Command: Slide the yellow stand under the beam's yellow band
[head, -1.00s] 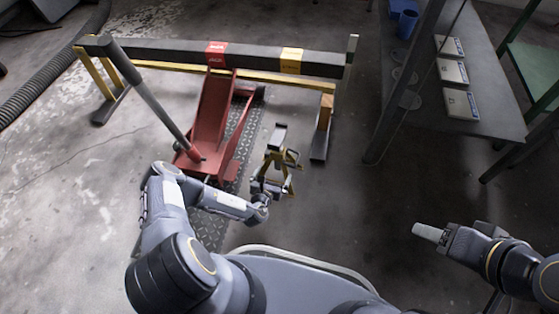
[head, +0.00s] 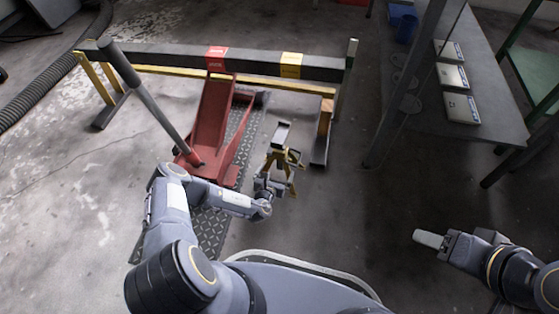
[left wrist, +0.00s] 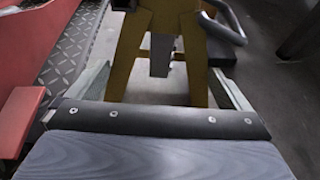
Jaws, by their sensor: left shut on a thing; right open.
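The yellow stand (head: 289,160) with a dark top stands on the floor in front of the beam (head: 150,53), below and slightly left of its yellow band (head: 291,65) in the head view. My left gripper (head: 269,187) is at the stand's near side, low down, and is shut on it. In the left wrist view, the stand's yellow legs (left wrist: 125,60) rise between the gripper's fingers (left wrist: 165,88). My right gripper (head: 430,239) is off to the right, over bare floor and away from the stand; its fingers are hard to make out.
A red floor jack (head: 210,120) with a long handle stands left of the stand, by a dark tread-plate strip (head: 212,225). The beam's right leg (head: 323,135) is close on the stand's right. A grey bench (head: 440,100) stands at right. Floor between stand and beam looks clear.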

